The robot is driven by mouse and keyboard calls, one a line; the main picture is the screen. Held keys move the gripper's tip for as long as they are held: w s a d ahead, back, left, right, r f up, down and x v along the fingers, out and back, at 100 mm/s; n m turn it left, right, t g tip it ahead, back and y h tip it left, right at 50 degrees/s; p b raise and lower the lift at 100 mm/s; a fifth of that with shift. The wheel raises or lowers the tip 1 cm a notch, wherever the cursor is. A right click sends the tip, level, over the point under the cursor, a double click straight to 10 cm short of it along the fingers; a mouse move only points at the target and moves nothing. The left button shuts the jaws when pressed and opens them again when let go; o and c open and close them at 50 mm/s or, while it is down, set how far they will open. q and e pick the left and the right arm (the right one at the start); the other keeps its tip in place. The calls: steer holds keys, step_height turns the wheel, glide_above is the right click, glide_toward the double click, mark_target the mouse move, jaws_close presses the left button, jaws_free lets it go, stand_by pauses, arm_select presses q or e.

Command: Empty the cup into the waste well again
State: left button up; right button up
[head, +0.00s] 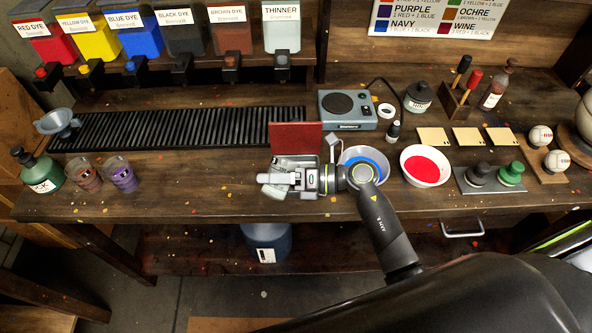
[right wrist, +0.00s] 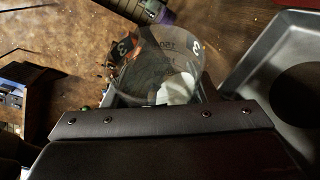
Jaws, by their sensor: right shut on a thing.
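My right gripper (head: 272,180) is shut on a clear cup (right wrist: 160,68) with printed marks, best seen in the right wrist view. The cup looks see-through, with a pale patch low in it; I cannot tell whether liquid is inside. In the head view the gripper is over or just in front of a grey metal basin (head: 300,161) and largely hides the cup. The basin may be the waste well; no label shows. A grey metal tray or basin edge (right wrist: 250,62) lies right of the cup in the right wrist view. My left gripper is not in view.
A red panel (head: 295,135) stands behind the basin. A bowl with blue (head: 378,156) and a bowl with red (head: 425,166) are to the right. Cups with brown (head: 87,176) and purple (head: 121,175) stand far left. The bench between purple cup and basin is clear.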

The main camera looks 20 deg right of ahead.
mark_target(272, 163)
steer(key=shift+r, duration=0.15)
steer(key=shift+m+y, duration=0.4)
steer(key=shift+m, duration=0.4)
stand_by(0.4)
steer(key=shift+w+d+r+m+y+p, duration=0.15)
steer(key=shift+r+m+y+p, duration=0.25)
steer(key=shift+m, duration=0.4)
stand_by(0.4)
steer(key=shift+w+d+f+m+t+y+b, duration=0.3)
steer(key=shift+w+d+f+m+t+b, duration=0.15)
steer(key=shift+m, duration=0.35)
stand_by(0.8)
steer(key=shift+w+d+r+m+y+p, duration=0.15)
steer(key=shift+r+m+p, duration=0.1)
steer(key=shift+m, duration=0.2)
steer(key=shift+w+r+m+y+p, duration=0.15)
steer(key=shift+r+m, duration=0.1)
steer(key=shift+m, duration=0.2)
stand_by(1.0)
steer(key=shift+d+r+m+t+p, duration=0.1)
steer(key=shift+r+m+t+p, duration=0.25)
steer(key=shift+r+p, duration=0.1)
